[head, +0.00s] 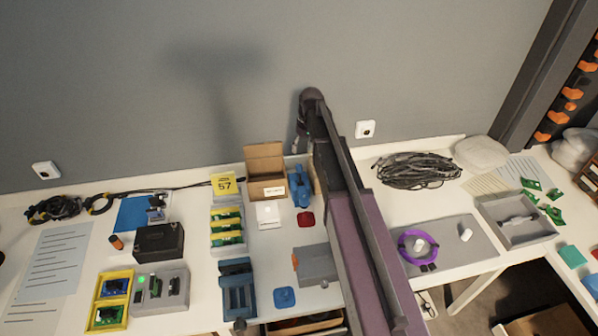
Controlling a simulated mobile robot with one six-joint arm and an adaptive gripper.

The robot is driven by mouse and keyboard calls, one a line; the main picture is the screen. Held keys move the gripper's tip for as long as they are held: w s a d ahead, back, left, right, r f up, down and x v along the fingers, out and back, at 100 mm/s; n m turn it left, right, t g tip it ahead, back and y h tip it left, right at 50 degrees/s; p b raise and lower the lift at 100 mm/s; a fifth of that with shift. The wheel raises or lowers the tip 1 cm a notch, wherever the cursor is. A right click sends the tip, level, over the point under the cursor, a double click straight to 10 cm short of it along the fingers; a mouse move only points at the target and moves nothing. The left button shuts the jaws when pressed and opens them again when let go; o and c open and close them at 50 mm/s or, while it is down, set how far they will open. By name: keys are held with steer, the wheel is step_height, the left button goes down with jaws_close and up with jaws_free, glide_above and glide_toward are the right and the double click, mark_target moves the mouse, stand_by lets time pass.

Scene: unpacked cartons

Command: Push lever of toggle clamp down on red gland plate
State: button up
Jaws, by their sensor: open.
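My arm comes in from the bottom right and reaches over the table to the back. My gripper (303,143) is open and small in the picture, partly hidden behind the arm's end. It is above the back of the table, near the wall and apart from the red plate.
An open cardboard box (265,160) stands behind the red plate. A grey block with an orange end (316,265) and a blue plate (285,297) lie in front. A cable coil (416,170) and a grey tray (514,220) are right.

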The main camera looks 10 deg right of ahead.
mark_target(299, 165)
steer(key=shift+s+a+f+b, duration=0.1)
steer(key=shift+a+f+b, duration=0.15)
steer(key=shift+f+b, duration=1.2)
steer(key=shift+a+f+b, duration=0.2)
steer(key=shift+f+b, duration=1.1)
steer(key=shift+f, duration=0.2)
steer(key=shift+s+a+f+b, duration=0.1)
steer(key=shift+a+f+b, duration=0.15)
steer(key=shift+f+b, duration=1.2)
jaws_close()
